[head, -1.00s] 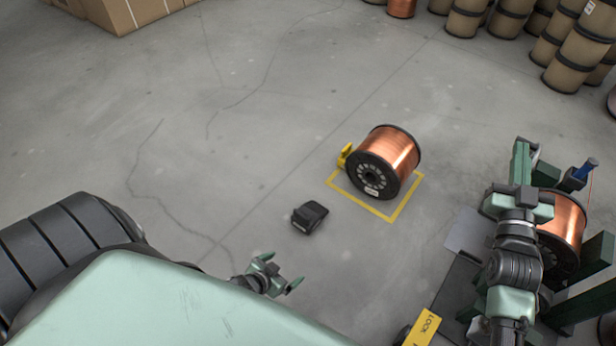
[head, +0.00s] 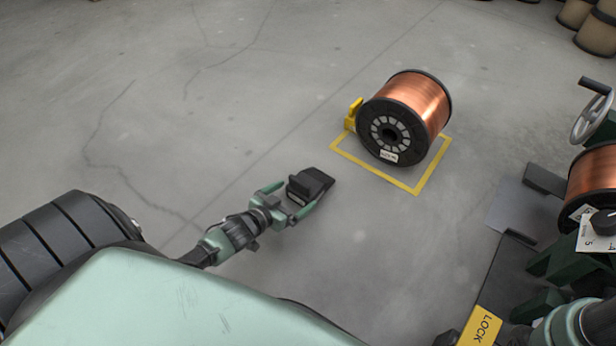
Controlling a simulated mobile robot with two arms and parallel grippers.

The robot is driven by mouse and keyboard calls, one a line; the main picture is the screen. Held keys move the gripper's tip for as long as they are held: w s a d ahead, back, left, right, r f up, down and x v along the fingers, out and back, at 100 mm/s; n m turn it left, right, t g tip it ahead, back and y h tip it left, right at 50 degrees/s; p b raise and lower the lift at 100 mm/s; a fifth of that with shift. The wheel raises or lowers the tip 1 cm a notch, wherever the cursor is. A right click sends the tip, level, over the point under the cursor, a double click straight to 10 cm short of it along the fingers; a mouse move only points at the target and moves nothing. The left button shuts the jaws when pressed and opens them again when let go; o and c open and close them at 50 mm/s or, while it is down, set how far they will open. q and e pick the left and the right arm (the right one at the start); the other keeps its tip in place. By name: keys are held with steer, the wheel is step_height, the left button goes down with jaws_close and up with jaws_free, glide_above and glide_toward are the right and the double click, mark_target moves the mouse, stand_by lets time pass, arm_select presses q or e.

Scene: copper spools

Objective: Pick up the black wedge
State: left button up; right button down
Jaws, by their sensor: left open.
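The black wedge (head: 318,180) lies on the concrete floor in the middle of the head view, left of and nearer than the copper spool. My left gripper (head: 290,200) is open at the wedge's near left end, with one green finger on each side of that end. I cannot tell whether the fingers touch it. My right gripper is not in view; only part of what looks like my right arm shows at the bottom right.
A copper spool (head: 405,115) with black flanges stands within a yellow floor marking (head: 425,182), a yellow chock (head: 353,113) at its left. A green machine with another spool (head: 592,175), a handwheel (head: 592,112) and a yellow LOCK plate (head: 480,328) fills the right side. The left floor is clear.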

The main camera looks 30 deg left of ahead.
mark_target(311, 180)
arm_select(q)
steer(key=shift+b+x, duration=0.65)
steer(key=shift+x, duration=0.45)
steer(key=b+x, duration=0.4)
steer(key=shift+d+f, duration=0.1)
steer(key=shift+d, duration=0.15)
steer(key=shift+w+b, duration=0.4)
steer(key=shift+b, duration=0.05)
steer(key=c, duration=1.7)
steer(key=shift+c, duration=1.4)
